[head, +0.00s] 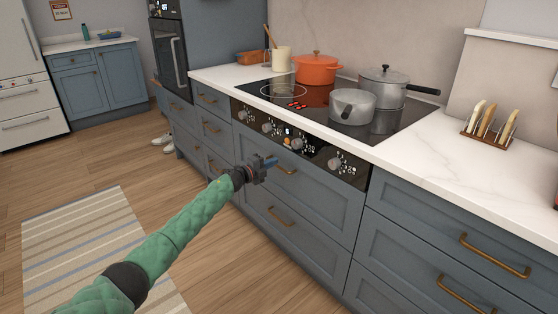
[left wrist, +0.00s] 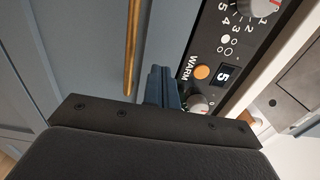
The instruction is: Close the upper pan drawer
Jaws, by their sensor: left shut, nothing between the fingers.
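The upper pan drawer (head: 318,202) is the wide blue-grey front under the cooktop's control panel, with a brass bar handle (head: 287,169). Its front looks flush or nearly flush with the panel; I cannot tell whether a small gap remains. My left gripper (head: 270,162) is shut and empty, in front of the drawer's upper part near the left end of the handle. In the left wrist view the blue fingers (left wrist: 161,88) are together, between the brass handle (left wrist: 131,45) and the control panel. I cannot tell whether they touch the front. My right gripper is not in view.
A lower drawer with its own handle (head: 280,217) is below. Knobs line the control panel (head: 297,146). An orange pot (head: 316,70), a grey saucepan (head: 352,106) and a lidded pot (head: 387,88) stand on the cooktop. The wood floor left of the drawers is free, with a striped rug (head: 75,240).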

